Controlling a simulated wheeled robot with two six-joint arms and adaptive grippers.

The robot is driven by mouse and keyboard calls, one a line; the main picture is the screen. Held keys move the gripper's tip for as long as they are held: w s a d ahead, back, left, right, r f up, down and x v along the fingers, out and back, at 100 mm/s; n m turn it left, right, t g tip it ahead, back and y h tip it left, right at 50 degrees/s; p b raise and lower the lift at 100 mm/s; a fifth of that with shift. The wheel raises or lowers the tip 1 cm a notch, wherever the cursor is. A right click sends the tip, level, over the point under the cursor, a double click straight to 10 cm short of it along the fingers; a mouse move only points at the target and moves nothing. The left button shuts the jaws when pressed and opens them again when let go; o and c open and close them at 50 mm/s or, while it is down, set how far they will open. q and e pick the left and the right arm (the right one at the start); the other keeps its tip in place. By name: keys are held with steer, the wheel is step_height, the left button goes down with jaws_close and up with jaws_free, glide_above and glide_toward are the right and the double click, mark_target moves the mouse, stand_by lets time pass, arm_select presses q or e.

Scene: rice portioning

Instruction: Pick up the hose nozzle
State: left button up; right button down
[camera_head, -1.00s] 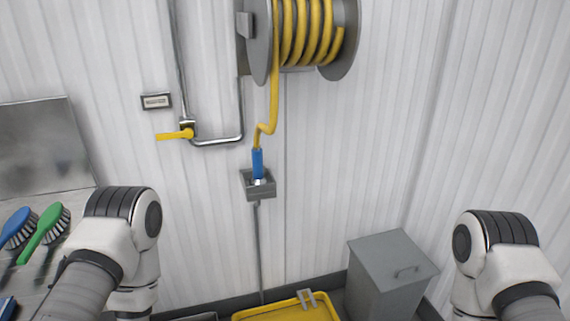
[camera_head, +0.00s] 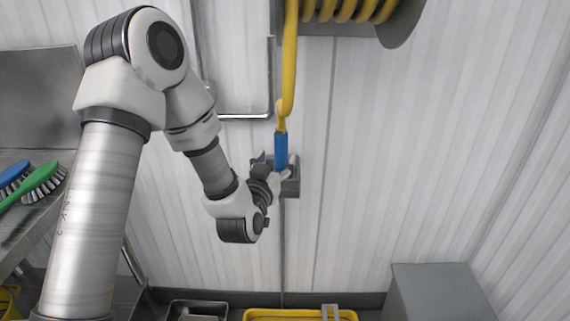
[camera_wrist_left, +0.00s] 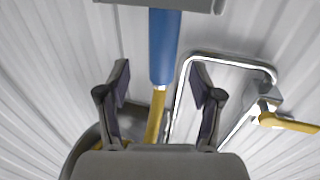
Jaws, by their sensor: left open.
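The hose nozzle (camera_head: 281,151) is blue and hangs upright at the end of the yellow hose (camera_head: 289,70), its lower end in the grey wall holder (camera_head: 291,187). My left gripper (camera_head: 272,168) is at the nozzle, just above and in front of the holder, and partly hides both. In the left wrist view the open fingers (camera_wrist_left: 160,72) stand on either side of the blue nozzle (camera_wrist_left: 164,45), with a gap at each side. The holder (camera_wrist_left: 160,4) shows at that view's top edge. My right gripper is out of view.
The hose reel (camera_head: 405,22) is on the wall above. A bent metal pipe (camera_head: 245,116) runs left of the nozzle; its yellow valve handle (camera_wrist_left: 288,122) shows in the wrist view. A yellow bin (camera_head: 300,315) and grey box (camera_head: 440,292) stand below. Brushes (camera_head: 40,182) lie at left.

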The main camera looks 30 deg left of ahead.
mark_target(279, 153)
arm_select(q)
steer(key=x, duration=0.6)
steer(key=shift+w+a+f+p, duration=0.1)
steer(key=shift+a+f+p, duration=0.05)
steer(key=shift+f+p, duration=0.25)
jaws_close()
steer(key=shift+r, duration=0.2)
